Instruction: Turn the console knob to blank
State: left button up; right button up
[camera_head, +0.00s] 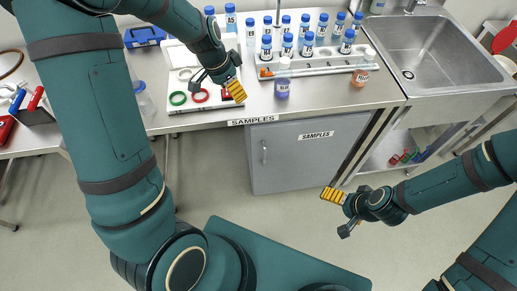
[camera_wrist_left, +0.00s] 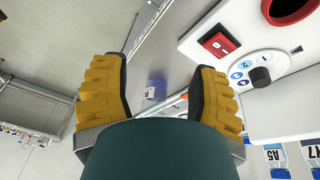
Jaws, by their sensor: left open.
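The console knob (camera_wrist_left: 260,77) is a dark round knob on a white dial with blue-marked positions, some numbered, at the right of the left wrist view. The dial sits on the white console panel (camera_wrist_left: 247,22), beside a red rocker switch (camera_wrist_left: 218,43). In the head view the panel (camera_head: 176,57) lies on the counter, and my left gripper (camera_head: 236,90) hangs over its right edge, hiding the knob. My left gripper (camera_wrist_left: 157,92) is open and empty, with the knob outside its fingers, to the right. My right gripper (camera_head: 335,197) is over the floor, its opening unclear.
A rack of blue-capped bottles (camera_head: 310,67) stands right of the panel. A sink (camera_head: 430,50) is at the right. A green ring (camera_head: 178,98) and red ring (camera_head: 200,95) are on the panel.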

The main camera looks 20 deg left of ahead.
pick_arm(q)
jog(key=s+d+f+n, duration=0.2)
jog(key=d+f, duration=0.3)
jog(key=f, duration=0.3)
jog(key=s+d+f+n+b, duration=0.1)
jog(key=s+d+f+n, duration=0.1)
jog(key=s+d+f, duration=0.2)
jog(key=shift+d+f+n, duration=0.3)
jog(key=shift+d+f, duration=0.4)
jog(key=shift+f, duration=1.15)
jog(key=shift+s, duration=0.1)
